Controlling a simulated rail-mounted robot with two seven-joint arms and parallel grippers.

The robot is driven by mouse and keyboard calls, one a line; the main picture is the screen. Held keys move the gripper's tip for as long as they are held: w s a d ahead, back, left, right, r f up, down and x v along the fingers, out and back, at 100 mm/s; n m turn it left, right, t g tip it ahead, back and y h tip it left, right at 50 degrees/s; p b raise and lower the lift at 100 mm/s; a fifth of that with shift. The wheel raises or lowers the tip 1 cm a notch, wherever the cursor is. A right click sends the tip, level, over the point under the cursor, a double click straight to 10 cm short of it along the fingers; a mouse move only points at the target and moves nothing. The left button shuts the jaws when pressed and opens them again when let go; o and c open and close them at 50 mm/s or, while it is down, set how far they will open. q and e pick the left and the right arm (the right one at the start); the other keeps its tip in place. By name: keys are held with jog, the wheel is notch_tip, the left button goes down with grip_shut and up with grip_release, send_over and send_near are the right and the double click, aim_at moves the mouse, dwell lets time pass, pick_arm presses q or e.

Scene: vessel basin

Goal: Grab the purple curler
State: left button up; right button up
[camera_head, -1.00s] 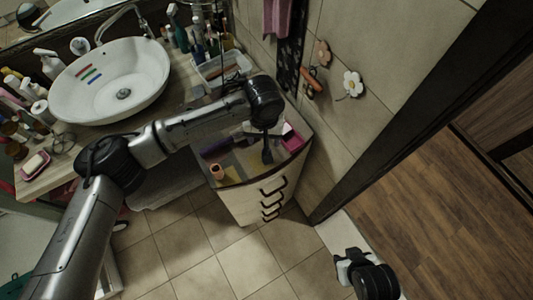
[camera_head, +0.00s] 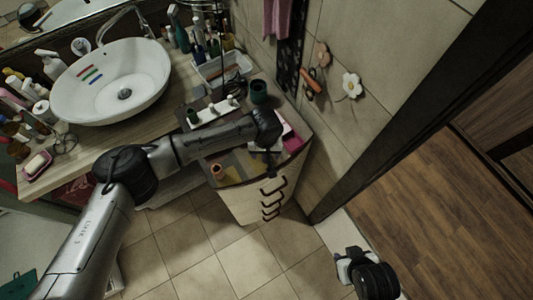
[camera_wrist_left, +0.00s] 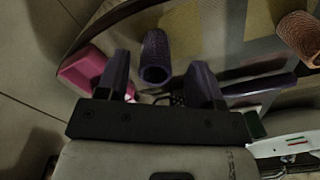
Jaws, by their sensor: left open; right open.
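The purple curler (camera_wrist_left: 155,57) is a dark, hollow tube on the cabinet top in the left wrist view. Its open end faces the camera, and it lies between the two fingers of my open left gripper (camera_wrist_left: 162,82), with a visible gap on each side. In the head view, my left gripper (camera_head: 272,158) is low over the front part of the cabinet top, and I cannot make out the purple curler there. My right gripper (camera_head: 345,266) is open and empty above the floor at the lower right.
An orange-brown curler (camera_wrist_left: 300,38) stands to the right; it also shows in the head view (camera_head: 217,171). A pink box (camera_wrist_left: 85,68) is close to the left finger. A dark green cup (camera_head: 259,91) stands behind my left wrist. The white washbasin (camera_head: 112,82) is at the left.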

aim_at(266, 157)
pick_arm(q)
jog(key=shift+w+d+f, duration=0.1)
jog(key=shift+d+f, duration=0.05)
jog(key=shift+f, duration=1.9)
jog(key=shift+c, duration=0.2)
jog(key=c, duration=0.9)
